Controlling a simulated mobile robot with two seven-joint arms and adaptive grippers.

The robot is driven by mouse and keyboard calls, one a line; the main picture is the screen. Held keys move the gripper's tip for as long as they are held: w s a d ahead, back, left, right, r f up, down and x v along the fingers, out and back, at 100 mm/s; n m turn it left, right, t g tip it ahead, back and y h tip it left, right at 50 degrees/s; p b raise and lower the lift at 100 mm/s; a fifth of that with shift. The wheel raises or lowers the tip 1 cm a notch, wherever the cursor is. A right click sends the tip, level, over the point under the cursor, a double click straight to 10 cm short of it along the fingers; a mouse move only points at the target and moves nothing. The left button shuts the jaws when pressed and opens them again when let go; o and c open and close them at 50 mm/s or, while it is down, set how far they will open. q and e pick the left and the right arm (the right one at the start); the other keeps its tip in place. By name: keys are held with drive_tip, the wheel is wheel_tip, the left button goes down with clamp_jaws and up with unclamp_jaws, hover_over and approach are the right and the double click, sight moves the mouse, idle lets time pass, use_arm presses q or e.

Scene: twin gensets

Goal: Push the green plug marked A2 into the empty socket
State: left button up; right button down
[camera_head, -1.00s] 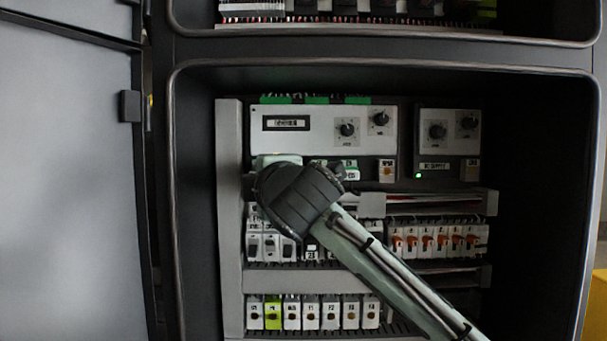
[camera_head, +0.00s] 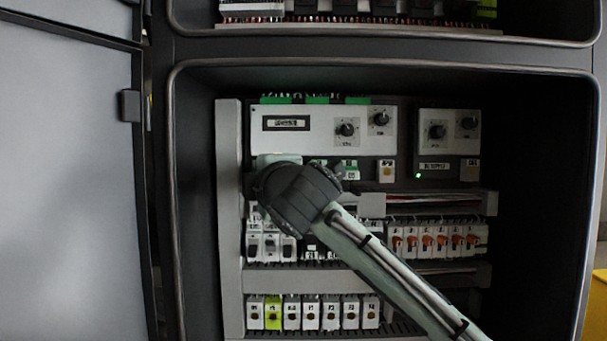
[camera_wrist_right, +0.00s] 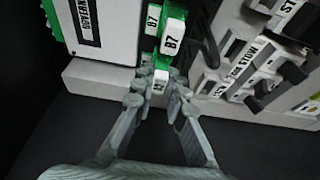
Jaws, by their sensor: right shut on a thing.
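In the right wrist view my right gripper (camera_wrist_right: 160,98) is shut on a small plug (camera_wrist_right: 160,78) with a green body and a white label. The label is partly hidden and too small to read surely. The plug sits between the fingertips, just below two white labels marked B7 (camera_wrist_right: 171,45) on green plugs. Whether it touches a socket cannot be told, and no empty socket is clearly visible. In the head view my right arm comes in from the lower right, and its dark wrist hides the fingertips and plug. My left gripper is not in view.
A white governor module (camera_wrist_right: 105,30) stands beside the plugs. In the head view the grey cabinet frame (camera_head: 380,65) surrounds the panel. The open door (camera_head: 70,180) is at left.

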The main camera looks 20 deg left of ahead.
drive_tip(key=shift+w, duration=0.15)
idle(0.6)
drive_tip(key=c, duration=1.5)
unclamp_jaws()
drive_tip(key=shift+o, duration=0.2)
